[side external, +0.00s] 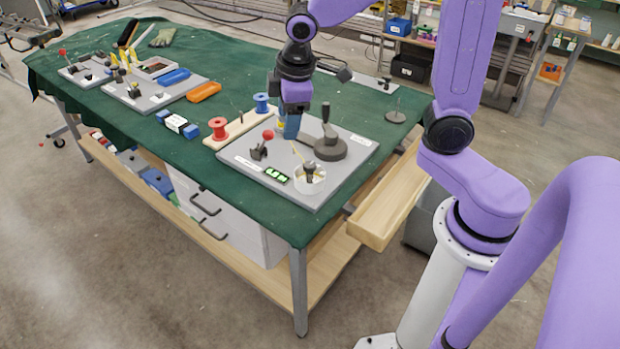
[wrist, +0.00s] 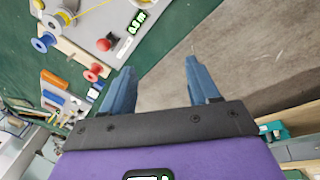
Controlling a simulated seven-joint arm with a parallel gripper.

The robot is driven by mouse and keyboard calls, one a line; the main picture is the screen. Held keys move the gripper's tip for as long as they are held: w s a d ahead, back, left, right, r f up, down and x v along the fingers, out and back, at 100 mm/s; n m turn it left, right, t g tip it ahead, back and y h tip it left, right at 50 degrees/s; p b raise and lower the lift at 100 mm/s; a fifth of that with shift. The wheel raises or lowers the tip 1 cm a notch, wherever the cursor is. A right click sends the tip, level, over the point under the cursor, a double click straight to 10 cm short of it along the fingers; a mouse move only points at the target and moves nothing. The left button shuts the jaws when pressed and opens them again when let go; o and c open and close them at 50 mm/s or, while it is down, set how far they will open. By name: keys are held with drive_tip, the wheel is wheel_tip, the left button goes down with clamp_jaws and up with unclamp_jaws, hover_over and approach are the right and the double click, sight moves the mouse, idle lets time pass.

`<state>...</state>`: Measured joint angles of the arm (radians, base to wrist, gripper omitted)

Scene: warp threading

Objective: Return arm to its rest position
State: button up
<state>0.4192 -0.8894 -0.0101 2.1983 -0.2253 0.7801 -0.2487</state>
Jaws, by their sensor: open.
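My gripper (side external: 291,130) is over the grey board (side external: 240,161) on the green-covered table, pointing down. In the wrist view its two blue fingers (wrist: 162,66) are spread apart with nothing between them. The board carries a hand crank (side external: 330,147), a red-knobbed lever (side external: 267,135), a small green-digit display (side external: 276,174) and a white cup (side external: 310,182). A yellow thread (wrist: 95,8) runs across the board in the wrist view. A spool with yellow thread (wrist: 62,18) shows there too; in the side view it is mostly hidden behind my gripper.
A wooden holder (side external: 240,129) bears a red spool (side external: 217,129) and a blue spool (side external: 262,103). Farther left are a blue block (side external: 174,77), an orange block (side external: 204,92) and other boards. A wooden tray (side external: 385,203) hangs at the table's right edge. Bare floor shows beyond.

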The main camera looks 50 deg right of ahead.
drive_tip(key=s+f+n+g+y, duration=0.1)
drive_tip(key=s+n+g, duration=0.1)
drive_tip(key=s, duration=2.1)
drive_tip(key=shift+s+f+n+g, duration=0.15)
drive_tip(key=shift+s+n+g, duration=0.1)
drive_tip(key=shift+n+g, duration=0.05)
drive_tip(key=shift+a, duration=0.1)
